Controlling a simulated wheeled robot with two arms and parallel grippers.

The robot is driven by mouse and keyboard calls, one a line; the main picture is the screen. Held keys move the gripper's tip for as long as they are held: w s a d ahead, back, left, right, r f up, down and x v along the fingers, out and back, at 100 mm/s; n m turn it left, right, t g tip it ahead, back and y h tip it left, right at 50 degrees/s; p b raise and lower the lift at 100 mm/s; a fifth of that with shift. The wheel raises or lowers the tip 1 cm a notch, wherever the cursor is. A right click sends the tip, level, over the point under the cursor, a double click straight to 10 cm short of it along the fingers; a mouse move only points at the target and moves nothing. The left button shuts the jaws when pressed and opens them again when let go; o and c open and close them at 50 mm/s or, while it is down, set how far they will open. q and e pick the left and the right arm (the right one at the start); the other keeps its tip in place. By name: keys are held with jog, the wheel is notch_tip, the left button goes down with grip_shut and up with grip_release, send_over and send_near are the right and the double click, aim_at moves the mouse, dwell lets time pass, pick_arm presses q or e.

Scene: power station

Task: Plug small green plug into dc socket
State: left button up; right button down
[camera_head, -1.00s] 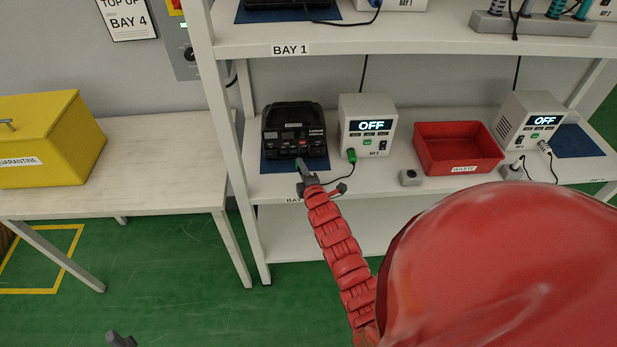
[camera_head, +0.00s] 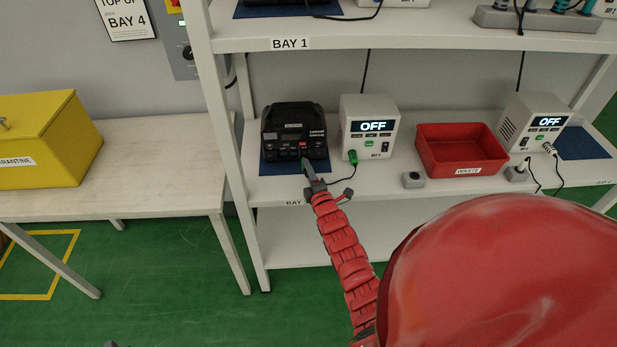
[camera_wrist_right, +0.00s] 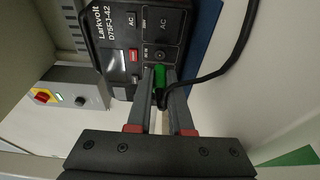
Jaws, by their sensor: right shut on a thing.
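The small green plug (camera_wrist_right: 161,73) is between the fingertips of my right gripper (camera_wrist_right: 160,82), which is shut on it. The plug points at the front of the black power station (camera_wrist_right: 122,30), just below a round socket (camera_wrist_right: 160,55) by the "DC IN" label. A gap to that socket seems to show, but contact is unclear. In the head view my right gripper (camera_head: 308,167) is at the lower front of the power station (camera_head: 294,132), with a bit of green at its tip. A grey tip of my left gripper (camera_head: 110,344) barely shows at the bottom edge.
A black cable (camera_wrist_right: 240,45) curves away right of the plug. A white unit reading OFF (camera_head: 370,125), with a green connector (camera_head: 352,157), stands right of the station. Further right are a red waste bin (camera_head: 462,150) and another OFF unit (camera_head: 530,122). A shelf post (camera_head: 222,120) stands left.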

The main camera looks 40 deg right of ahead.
jog(key=shift+w+d+b, duration=0.35)
jog(key=shift+w, duration=0.25)
jog(key=shift+s, duration=0.1)
jog(key=shift+d, duration=0.15)
dwell(0.4)
dwell(0.7)
jog(key=shift+w+d+b, duration=0.25)
jog(key=shift+w+b, duration=0.25)
jog(key=shift+b, duration=0.05)
jog(key=shift+w+d, duration=0.1)
jog(key=shift+w, duration=0.05)
dwell(0.4)
jog(key=c, duration=0.7)
grip_release()
jog(key=shift+c, duration=0.2)
